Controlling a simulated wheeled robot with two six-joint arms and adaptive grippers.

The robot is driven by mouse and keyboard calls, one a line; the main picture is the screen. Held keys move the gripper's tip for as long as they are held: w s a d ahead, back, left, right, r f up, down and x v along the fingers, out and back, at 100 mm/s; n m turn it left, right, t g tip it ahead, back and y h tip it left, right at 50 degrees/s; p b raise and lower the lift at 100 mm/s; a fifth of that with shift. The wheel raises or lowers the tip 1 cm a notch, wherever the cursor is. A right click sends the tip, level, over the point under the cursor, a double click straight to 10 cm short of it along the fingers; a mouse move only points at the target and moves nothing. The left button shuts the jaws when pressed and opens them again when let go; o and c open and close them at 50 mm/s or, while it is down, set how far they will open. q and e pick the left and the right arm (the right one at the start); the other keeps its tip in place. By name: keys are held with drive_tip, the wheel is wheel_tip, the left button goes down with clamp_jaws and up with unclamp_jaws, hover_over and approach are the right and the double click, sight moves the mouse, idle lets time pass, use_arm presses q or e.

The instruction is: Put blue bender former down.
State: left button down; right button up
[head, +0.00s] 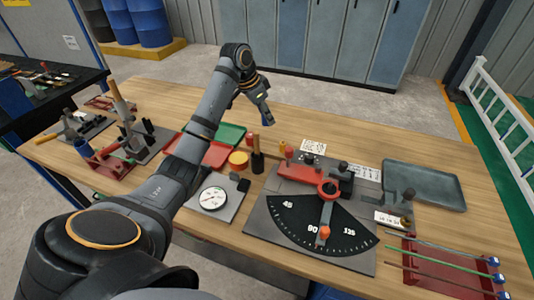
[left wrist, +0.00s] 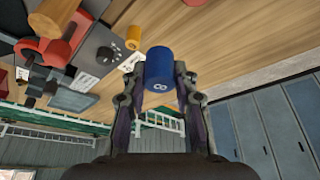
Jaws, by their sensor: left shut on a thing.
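The blue bender former (left wrist: 158,66) is a short blue cylinder with a pale mark on its side. It sits between the two fingertips of my left gripper in the left wrist view. My left gripper (head: 261,107) is shut on it and holds it near the far side of the wooden table, behind the bender. In the head view only a little blue shows at the fingertips. The bender (head: 300,175) has a red body and a black angle dial (head: 300,222). My right gripper is not in view.
A grey tray (head: 425,186) lies right of the bender, with a red rack of rods (head: 445,265) in front. A round gauge (head: 214,198), green tray (head: 231,135) and yellow disc (head: 238,158) lie left of it. Small red and yellow pieces stand near the bender's back.

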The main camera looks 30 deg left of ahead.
use_arm(q)
drive_tip(key=shift+w+f, duration=0.1)
drive_tip(key=shift+f, duration=0.2)
hover_over(270, 146)
drive_tip(key=s, duration=0.1)
drive_tip(key=f, duration=0.5)
drive_tip(key=shift+a+f+p, duration=0.3)
drive_tip(key=shift+a+p, duration=0.05)
drive_tip(key=shift+a, duration=0.05)
drive_tip(key=shift+f, duration=2)
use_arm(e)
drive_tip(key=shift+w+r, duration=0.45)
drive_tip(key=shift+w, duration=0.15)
use_arm(q)
drive_tip(key=c, duration=1)
unclamp_jaws()
drive_tip(key=shift+f, duration=0.1)
drive_tip(key=shift+c, duration=0.2)
drive_tip(key=v, duration=1.2)
drive_tip(key=shift+s, duration=0.15)
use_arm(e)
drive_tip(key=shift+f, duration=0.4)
use_arm(q)
drive_tip(key=shift+a, duration=0.1)
